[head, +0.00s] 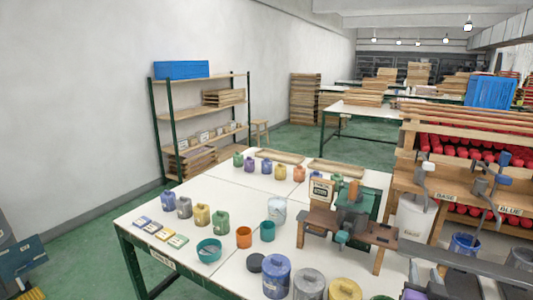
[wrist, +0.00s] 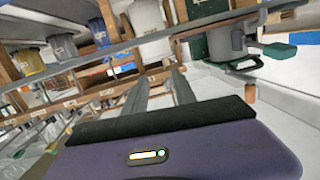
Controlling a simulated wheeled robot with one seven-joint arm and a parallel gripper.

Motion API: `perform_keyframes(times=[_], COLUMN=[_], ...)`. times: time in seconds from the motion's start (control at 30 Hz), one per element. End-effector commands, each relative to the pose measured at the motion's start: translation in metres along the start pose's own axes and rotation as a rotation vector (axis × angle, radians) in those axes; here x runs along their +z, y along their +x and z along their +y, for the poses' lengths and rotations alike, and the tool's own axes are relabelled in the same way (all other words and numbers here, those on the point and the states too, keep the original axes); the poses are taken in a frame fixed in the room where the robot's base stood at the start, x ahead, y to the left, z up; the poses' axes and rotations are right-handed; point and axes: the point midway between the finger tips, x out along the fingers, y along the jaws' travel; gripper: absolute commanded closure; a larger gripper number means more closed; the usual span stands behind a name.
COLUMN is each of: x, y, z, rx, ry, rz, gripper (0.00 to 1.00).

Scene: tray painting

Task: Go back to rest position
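My gripper (wrist: 160,82) shows in the wrist view as two grey fingers beyond a dark band and a purple body with a small lit strip. The fingers are apart, with nothing seen between them. They point toward racks with bins, clear of any contact I can see. In the head view, a purple part with grey prongs at the bottom right edge looks like my gripper, but it is cut off there. No held object shows.
A white worktable (head: 150,213) carries several paint canisters, cups, labelled cards and wooden trays. A wooden stand (head: 322,217) with a green device is at its right. A rack with a white bin (head: 413,218) and hanging levers stands right. Green floor is open behind.

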Motion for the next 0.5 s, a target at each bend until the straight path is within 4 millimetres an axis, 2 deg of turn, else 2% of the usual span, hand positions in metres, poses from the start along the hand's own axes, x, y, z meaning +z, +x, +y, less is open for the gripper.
perform_keyframes(times=[0.03, 0.2, 0.37, 0.5], x=[0.008, 0.025, 0.041, 0.053], y=[-0.016, -0.075, -0.138, -0.195], z=[-0.002, -0.015, -0.023, -0.025], rx=[-0.043, -0.192, -0.312, -0.399], ry=[-0.048, -0.169, -0.236, -0.263], rz=[0.024, 0.113, 0.174, 0.207], gripper=[0.67, 0.67, 0.67, 0.67])
